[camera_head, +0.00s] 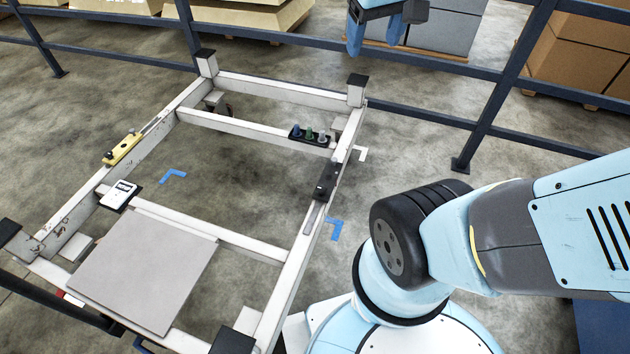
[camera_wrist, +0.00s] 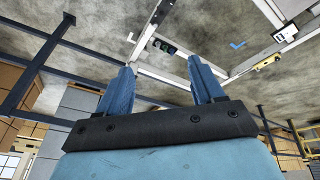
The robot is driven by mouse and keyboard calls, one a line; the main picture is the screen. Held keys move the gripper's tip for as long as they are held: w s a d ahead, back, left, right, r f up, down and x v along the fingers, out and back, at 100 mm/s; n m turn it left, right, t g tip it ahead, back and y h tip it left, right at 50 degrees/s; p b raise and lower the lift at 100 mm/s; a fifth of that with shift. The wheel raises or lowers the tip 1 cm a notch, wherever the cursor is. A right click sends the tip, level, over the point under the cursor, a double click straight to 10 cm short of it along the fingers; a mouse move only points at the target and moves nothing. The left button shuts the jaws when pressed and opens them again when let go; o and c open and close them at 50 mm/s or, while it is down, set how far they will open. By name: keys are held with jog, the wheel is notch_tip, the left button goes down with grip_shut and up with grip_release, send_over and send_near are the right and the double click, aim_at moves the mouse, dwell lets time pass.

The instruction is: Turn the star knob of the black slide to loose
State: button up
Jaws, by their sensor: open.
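The black slide (camera_head: 325,181) sits on the right rail of the white trolley frame (camera_head: 268,257). A small knob seems to be on its top, but it is too small to tell its shape or how it is turned. My gripper (camera_head: 376,38) is at the top of the head view, beyond the far right corner post and well apart from the slide. In the wrist view, its two blue fingers (camera_wrist: 162,68) are spread with nothing between them.
A yellow slide (camera_head: 122,149) sits on the left rail. A white meter (camera_head: 119,194) and a grey plate (camera_head: 145,268) are nearer. A black holder (camera_head: 310,138) with several coloured pegs is on the far crossbar. Dark railings (camera_head: 480,115) stand behind.

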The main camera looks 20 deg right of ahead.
jog(key=w+a+f+n+g+h, duration=0.2)
jog(key=w+f+g+h, duration=0.1)
jog(key=w+f, duration=0.4)
jog(key=w+a+f+n+g+h, duration=0.1)
jog(key=w+f+n+g+h, duration=0.3)
jog(key=w, duration=0.6)
jog(key=w+a+f+n+h, duration=0.2)
jog(key=w+a+f, duration=0.15)
jog(key=f, duration=0.55)
jog(key=w+a+f+n+h, duration=0.1)
jog(key=w+a+f, duration=0.1)
jog(key=w+f, duration=0.5)
jog(key=n+t+h, duration=0.6)
jog(key=n+t, duration=0.3)
jog(key=n, duration=0.2)
send_near(318, 191)
jog(key=x, duration=1.1)
jog(key=shift+w+d+f, duration=0.25)
jog(key=shift+d, duration=0.05)
jog(key=shift+c, duration=0.2)
